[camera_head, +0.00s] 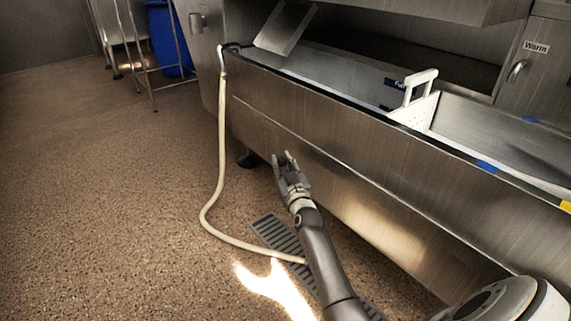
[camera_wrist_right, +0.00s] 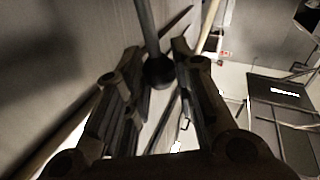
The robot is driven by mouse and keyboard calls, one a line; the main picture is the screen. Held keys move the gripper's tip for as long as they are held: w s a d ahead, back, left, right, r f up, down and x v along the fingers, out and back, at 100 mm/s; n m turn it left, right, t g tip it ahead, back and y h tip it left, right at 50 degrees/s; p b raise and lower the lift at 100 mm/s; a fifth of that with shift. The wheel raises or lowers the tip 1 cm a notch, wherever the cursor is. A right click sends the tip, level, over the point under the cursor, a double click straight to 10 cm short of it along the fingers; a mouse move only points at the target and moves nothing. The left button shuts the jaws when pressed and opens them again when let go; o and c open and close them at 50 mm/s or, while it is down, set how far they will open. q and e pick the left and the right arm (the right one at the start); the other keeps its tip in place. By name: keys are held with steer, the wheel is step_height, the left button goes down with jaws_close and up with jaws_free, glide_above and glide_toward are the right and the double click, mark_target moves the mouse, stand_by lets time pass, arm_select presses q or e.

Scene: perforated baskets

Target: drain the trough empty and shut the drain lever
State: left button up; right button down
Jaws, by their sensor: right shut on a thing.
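The long steel trough (camera_head: 350,140) runs from the back left to the right. Its inside is partly visible, and I cannot tell the water level. My right gripper (camera_head: 286,158) is in front of the trough's front wall, low down near its underside. In the right wrist view a dark rod with a round knob (camera_wrist_right: 158,70), seemingly the drain lever, sits between the fingers of the right gripper (camera_wrist_right: 154,58), which is shut on it. The lever cannot be made out in the head view. My left gripper is not in view.
A white perforated basket (camera_head: 417,103) with a raised handle stands in the trough. A pale hose (camera_head: 221,150) hangs from the trough's left corner toward a floor grate (camera_head: 275,232). A blue bin (camera_head: 168,40) stands at the back left. The speckled floor at left is clear.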

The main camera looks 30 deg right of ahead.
steer(key=a+f+n+t+y, duration=0.1)
steer(key=a+f+n+t, duration=0.1)
steer(key=a+n, duration=0.3)
steer(key=shift+s+f+n+t, duration=0.2)
steer(key=shift+f+n+t, duration=0.2)
steer(key=shift+f+n, duration=0.6)
steer(key=shift+a, duration=0.15)
steer(key=c, duration=1.4)
jaws_free()
steer(key=shift+c, duration=0.2)
steer(key=shift+r, duration=0.15)
step_height(320, 180, up, 10)
